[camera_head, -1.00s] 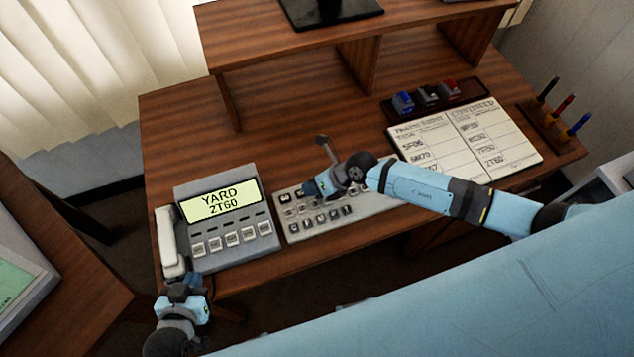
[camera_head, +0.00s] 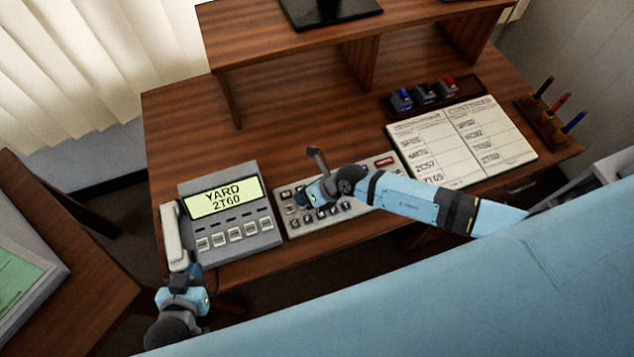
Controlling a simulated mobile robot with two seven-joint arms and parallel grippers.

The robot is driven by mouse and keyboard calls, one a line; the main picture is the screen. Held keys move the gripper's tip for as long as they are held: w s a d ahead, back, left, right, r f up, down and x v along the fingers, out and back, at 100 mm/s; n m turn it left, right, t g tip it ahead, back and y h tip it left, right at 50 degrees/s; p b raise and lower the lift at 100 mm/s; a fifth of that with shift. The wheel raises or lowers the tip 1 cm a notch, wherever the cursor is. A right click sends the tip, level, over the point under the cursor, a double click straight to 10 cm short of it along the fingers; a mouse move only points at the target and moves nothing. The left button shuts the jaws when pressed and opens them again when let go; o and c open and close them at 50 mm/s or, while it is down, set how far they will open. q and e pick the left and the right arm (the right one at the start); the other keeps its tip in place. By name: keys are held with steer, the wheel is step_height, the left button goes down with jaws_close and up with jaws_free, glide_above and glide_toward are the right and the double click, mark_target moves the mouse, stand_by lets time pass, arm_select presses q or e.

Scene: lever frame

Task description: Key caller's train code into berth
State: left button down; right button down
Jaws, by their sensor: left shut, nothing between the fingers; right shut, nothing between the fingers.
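The phone unit (camera_head: 268,238) stands at the left of the desk. Its lit screen (camera_head: 225,197) reads "YARD 2T60". Its white handset (camera_head: 171,238) rests along its left side. The grey keypad (camera_head: 380,172) with rows of dark keys lies just right of the phone, partly hidden by my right arm. My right gripper (camera_head: 311,196) is shut and empty over the left part of the keypad; I cannot tell whether it touches a key. My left gripper (camera_head: 186,274) is shut and empty at the desk's front left edge, near the lower end of the handset.
An open register (camera_head: 462,150) with handwritten codes lies right of the keypad. Behind it is a tray (camera_head: 476,86) of stamps. A pen holder (camera_head: 541,125) stands at the far right. A raised shelf (camera_head: 300,40) spans the back. The desk's middle is clear.

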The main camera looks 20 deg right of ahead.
mark_target(347, 203)
steer(key=shift+f, duration=0.15)
stand_by(0.3)
steer(key=shift+f, duration=0.3)
steer(key=shift+r, duration=0.15)
stand_by(0.4)
steer(key=shift+r+p, duration=0.7)
steer(key=shift+p, duration=0.15)
steer(key=shift+d, duration=0.15)
steer(key=shift+s+d, duration=0.7)
steer(key=shift+d, duration=1.1)
steer(key=shift+s+d, duration=0.65)
steer(key=shift+d, duration=1.2)
steer(key=shift+s+d, duration=0.7)
steer(key=shift+d, duration=1.1)
steer(key=shift+f+b, duration=0.2)
steer(key=shift+b, duration=0.1)
